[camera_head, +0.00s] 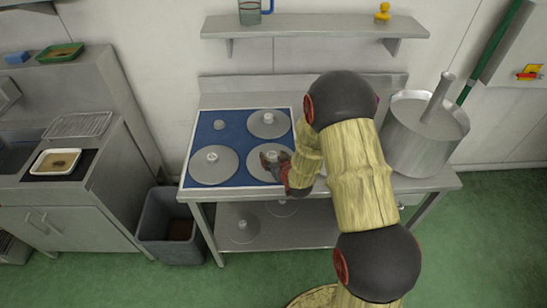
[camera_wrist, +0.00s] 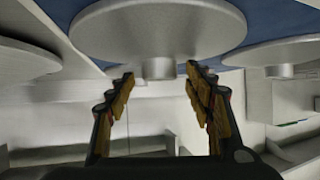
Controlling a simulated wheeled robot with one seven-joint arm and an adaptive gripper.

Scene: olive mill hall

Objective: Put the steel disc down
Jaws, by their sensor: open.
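A steel disc with a short central knob (camera_wrist: 158,28) fills the top middle of the wrist view. In the head view this steel disc (camera_head: 254,172) lies on the blue mat at the front right, partly hidden by my gripper (camera_head: 271,159). My gripper, also in the wrist view (camera_wrist: 162,72), is open. Its fingertips stand on either side of the knob, with a gap on both sides. Two similar discs lie on the blue mat (camera_head: 235,141): one at back right (camera_head: 258,128), one at front left (camera_head: 205,172).
The mat covers the left of a steel table. A small grey knob (camera_head: 219,125) stands at the mat's back left. A large steel pot (camera_head: 410,150) stands right of my arm. More discs (camera_head: 238,232) lie on the lower shelf. A grey bin (camera_head: 170,225) stands to the left.

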